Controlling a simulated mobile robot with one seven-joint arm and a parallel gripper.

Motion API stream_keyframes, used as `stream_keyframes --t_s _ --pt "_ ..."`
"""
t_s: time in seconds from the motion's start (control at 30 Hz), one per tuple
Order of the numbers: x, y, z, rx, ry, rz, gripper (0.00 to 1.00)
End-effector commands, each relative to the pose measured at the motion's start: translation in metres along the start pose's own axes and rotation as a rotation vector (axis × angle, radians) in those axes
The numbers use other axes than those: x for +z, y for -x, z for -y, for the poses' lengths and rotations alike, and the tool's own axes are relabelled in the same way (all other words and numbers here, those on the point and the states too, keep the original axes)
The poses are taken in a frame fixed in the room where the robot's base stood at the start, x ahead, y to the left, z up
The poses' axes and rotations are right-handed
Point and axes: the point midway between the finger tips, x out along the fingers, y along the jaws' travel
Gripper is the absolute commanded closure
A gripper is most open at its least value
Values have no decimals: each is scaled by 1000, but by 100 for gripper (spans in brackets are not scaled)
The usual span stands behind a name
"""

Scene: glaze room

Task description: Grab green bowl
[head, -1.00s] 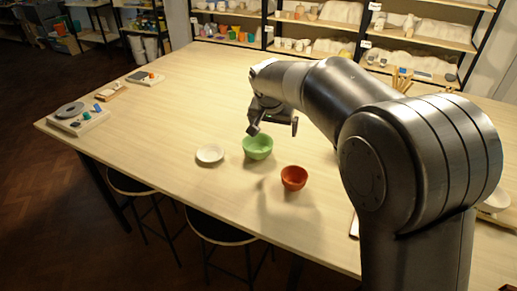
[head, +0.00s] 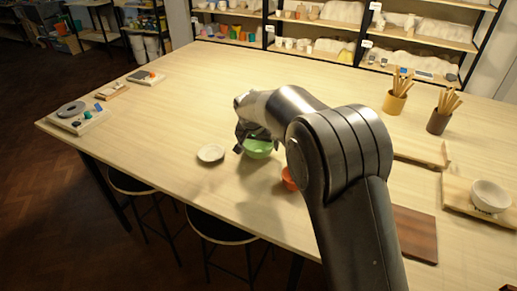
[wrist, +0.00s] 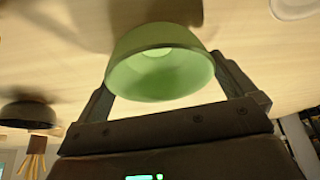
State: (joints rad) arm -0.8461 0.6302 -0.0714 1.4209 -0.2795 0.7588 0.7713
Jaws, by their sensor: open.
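The green bowl (head: 259,149) stands on the wooden table, partly hidden by my arm's end in the head view. In the wrist view the green bowl (wrist: 158,68) fills the upper middle, between the two fingers. My gripper (wrist: 168,90) is open, with one finger on each side of the bowl. Its right finger looks very close to the bowl wall; I cannot tell whether it touches. In the head view my gripper (head: 246,140) is at the bowl's left side.
A small white dish (head: 210,153) lies left of the bowl. An orange-red bowl (head: 289,179) is to the right, partly behind my arm. Brush pots (head: 394,103) and a white bowl (head: 490,196) on a board stand farther right. The table's left half is mostly clear.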

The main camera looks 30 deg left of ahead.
Motion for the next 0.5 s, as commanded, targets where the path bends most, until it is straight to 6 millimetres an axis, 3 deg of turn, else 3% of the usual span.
stream_keyframes --t_s 0.17,0.4,0.5 --pt "0 -25 0 1 0 1 0" --pt "0 -26 0 0 0 0 1" --pt "0 -26 0 0 0 0 9"
